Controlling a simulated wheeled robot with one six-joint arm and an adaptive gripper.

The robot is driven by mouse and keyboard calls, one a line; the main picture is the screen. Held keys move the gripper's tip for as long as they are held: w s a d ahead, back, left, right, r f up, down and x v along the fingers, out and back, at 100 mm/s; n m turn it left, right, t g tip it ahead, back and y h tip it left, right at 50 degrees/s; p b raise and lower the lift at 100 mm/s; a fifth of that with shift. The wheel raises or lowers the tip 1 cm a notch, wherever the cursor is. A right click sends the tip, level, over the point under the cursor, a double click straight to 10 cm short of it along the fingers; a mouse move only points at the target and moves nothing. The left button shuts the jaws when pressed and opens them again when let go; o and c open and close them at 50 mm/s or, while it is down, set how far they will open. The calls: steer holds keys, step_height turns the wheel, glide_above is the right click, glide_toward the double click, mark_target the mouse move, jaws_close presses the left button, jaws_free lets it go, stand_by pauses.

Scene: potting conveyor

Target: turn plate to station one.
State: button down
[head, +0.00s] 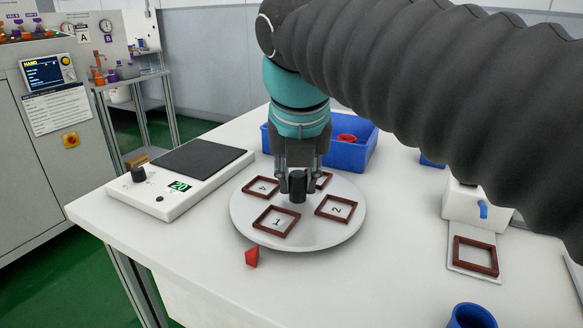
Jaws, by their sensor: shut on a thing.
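The round grey plate (297,235) lies on the white table and bears several brown square frames with numbers. The frame marked 1 (276,221) is at the front, closest to the red pointer (252,257) on the table. The frame marked 2 (336,208) is at the right. Another frame (262,187) is at the back left, and one at the back right is partly hidden by my gripper. My gripper (297,190) points down over the plate's middle and is shut on the dark upright knob (298,188) there.
A stirrer-like device (190,180) with a black pad and a display reading 20 stands left of the plate. A blue bin (357,155) holding a red ring stands behind. A white unit (473,212) with a brown frame is at the right; a blue cup (472,317) is at the front.

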stand_by(0.3)
steer(key=c, duration=0.9)
jaws_free()
steer(key=shift+r, duration=0.1)
steer(key=v, duration=1.2)
steer(key=shift+s, duration=0.1)
